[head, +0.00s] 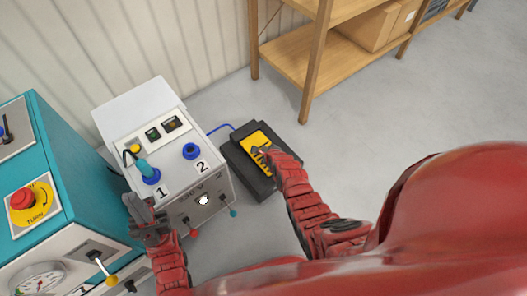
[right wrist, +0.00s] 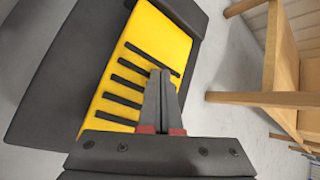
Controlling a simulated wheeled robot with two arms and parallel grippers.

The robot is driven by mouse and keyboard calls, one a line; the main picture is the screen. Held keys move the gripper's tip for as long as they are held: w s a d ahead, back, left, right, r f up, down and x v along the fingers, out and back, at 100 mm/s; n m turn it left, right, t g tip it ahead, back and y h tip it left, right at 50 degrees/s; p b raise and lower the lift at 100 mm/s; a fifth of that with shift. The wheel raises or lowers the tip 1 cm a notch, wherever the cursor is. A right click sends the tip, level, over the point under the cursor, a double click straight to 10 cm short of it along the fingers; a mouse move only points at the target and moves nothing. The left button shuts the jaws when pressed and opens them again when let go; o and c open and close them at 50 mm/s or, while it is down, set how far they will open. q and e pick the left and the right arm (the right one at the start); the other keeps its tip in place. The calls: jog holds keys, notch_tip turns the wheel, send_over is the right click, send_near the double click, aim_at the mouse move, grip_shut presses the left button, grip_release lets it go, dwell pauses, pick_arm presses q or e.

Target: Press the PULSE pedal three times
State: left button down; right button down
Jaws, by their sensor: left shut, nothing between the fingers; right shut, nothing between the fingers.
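The pedal (head: 252,138) has a yellow plate with black ribs in a dark housing on the floor, right of the grey control box. No PULSE label can be read on it. My right gripper (head: 262,151) is shut and empty over the yellow plate. In the right wrist view the shut fingers (right wrist: 160,75) overlap the ribbed yellow plate (right wrist: 158,35); whether they touch it I cannot tell. My left gripper (head: 145,208) is shut and empty in front of the control box, near the socket marked 1.
The grey control box (head: 185,165) has two blue sockets, marked 1 and 2, with a plug at 1. A blue cable (head: 220,128) runs to the pedal. A teal machine (head: 60,165) with a red button stands left. A wooden shelf (head: 285,60) stands behind. Floor at right is clear.

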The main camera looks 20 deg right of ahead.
jog(key=shift+s+f+b, duration=0.1)
jog(key=shift+f+b, duration=0.75)
jog(key=shift+f, duration=0.4)
dwell(0.7)
dwell(0.3)
jog(key=shift+d+r+p, duration=0.1)
jog(key=shift+r+p, duration=0.85)
jog(key=shift+p, duration=0.25)
jog(key=shift+r+p, duration=0.75)
jog(key=shift+p, duration=0.05)
notch_tip(320, 180, up, 5)
jog(key=p, duration=0.5)
jog(key=shift+r+p, duration=0.1)
jog(key=shift+p, duration=0.2)
